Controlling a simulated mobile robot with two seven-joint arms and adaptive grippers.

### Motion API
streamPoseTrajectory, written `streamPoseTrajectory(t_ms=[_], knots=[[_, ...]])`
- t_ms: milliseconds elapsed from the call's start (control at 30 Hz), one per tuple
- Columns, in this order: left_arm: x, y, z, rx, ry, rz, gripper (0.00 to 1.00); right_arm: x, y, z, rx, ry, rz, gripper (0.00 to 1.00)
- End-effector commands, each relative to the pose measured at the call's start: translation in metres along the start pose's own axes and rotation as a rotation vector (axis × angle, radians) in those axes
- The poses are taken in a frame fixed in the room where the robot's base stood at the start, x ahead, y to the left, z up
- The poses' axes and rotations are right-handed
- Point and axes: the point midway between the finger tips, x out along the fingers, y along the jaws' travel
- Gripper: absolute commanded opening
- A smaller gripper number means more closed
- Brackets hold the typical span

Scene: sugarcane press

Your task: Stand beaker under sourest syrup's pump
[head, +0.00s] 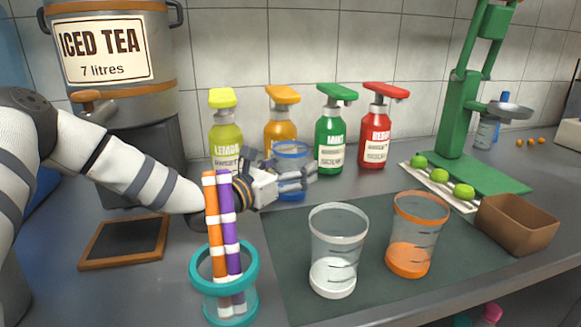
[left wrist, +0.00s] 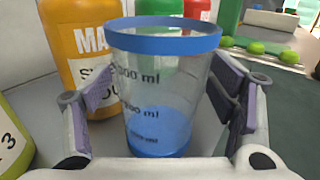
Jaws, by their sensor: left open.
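The blue-rimmed beaker (head: 292,150) stands upright on the counter in front of the orange and green bottles. In the left wrist view the beaker (left wrist: 163,100) is between the fingers of my open left gripper (head: 298,180), with gaps at both sides. Four pump bottles stand along the wall: the yellow lemon bottle (head: 226,130), the orange bottle (head: 281,127), the green mint bottle (head: 331,130) and the red bottle (head: 375,135). The orange bottle (left wrist: 80,45) is behind the beaker to the left. Their smaller label print is not fully readable. My right gripper is not visible.
A white-rimmed beaker (head: 338,235) and an orange-rimmed beaker (head: 414,235) stand on the dark mat. A teal holder (head: 225,285) with tall tubes stands near my left forearm. The green press (head: 460,120), limes and brown box (head: 515,222) are at right.

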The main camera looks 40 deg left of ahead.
Motion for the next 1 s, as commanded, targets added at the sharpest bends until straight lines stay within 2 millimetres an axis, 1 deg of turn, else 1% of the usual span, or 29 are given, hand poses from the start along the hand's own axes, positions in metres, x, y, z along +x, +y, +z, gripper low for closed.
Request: streamPoseTrajectory(t_ms=[67, 167, 233, 367, 467, 500, 600, 700, 800, 1000], knots=[[0.000, 0.000, 0.000, 0.000, 0.000, 0.000, 0.77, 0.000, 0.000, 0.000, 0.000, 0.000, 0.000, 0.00], [-0.001, 0.000, 0.006, 0.000, -0.002, 0.000, 0.77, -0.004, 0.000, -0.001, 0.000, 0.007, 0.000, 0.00], [-0.010, 0.001, 0.005, -0.001, -0.001, 0.002, 0.77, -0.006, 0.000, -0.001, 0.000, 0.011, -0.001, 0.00], [-0.039, 0.001, 0.009, -0.006, -0.007, 0.004, 0.77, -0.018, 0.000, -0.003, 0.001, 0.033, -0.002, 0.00], [-0.066, 0.000, 0.012, -0.007, -0.012, 0.003, 0.77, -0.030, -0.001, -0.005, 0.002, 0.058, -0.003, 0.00], [-0.076, 0.001, 0.014, -0.006, -0.012, 0.005, 0.77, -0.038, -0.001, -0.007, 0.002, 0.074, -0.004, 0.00], [-0.098, 0.001, 0.015, -0.004, -0.015, 0.004, 0.77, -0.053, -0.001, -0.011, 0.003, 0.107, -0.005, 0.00], [-0.112, 0.000, 0.013, -0.001, -0.012, 0.002, 0.77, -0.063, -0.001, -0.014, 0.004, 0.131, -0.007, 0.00], [-0.119, 0.000, 0.008, -0.001, -0.007, 0.000, 0.77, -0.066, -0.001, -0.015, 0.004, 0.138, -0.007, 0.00], [-0.120, 0.000, 0.002, 0.000, 0.001, 0.000, 0.77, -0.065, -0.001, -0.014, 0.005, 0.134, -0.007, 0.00]])
